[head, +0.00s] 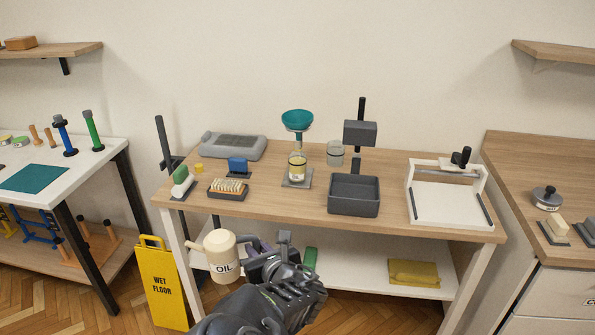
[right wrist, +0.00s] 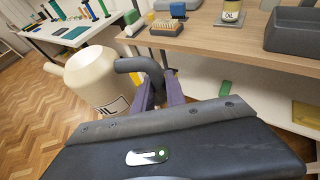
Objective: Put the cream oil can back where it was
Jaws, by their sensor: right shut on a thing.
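The cream oil can (head: 221,257), with a black "OIL" label, hangs in the air in front of the wooden workbench, below the level of its top. My right gripper (head: 262,258) is just right of the can and shut on it. In the right wrist view the can (right wrist: 97,78) shows at the left, with its dark curved handle (right wrist: 138,64) running between the purple fingers of my gripper (right wrist: 160,92). The can looks roughly upright, slightly tilted in the wrist view. My left gripper is not in view.
The bench top (head: 260,206) carries a brush (head: 228,189), a glass jar (head: 297,168) under a teal funnel (head: 297,119), a grey bin (head: 353,195) and a white frame (head: 445,195). A yellow wet-floor sign (head: 159,282) stands left of the can. The lower shelf (head: 350,272) has free room.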

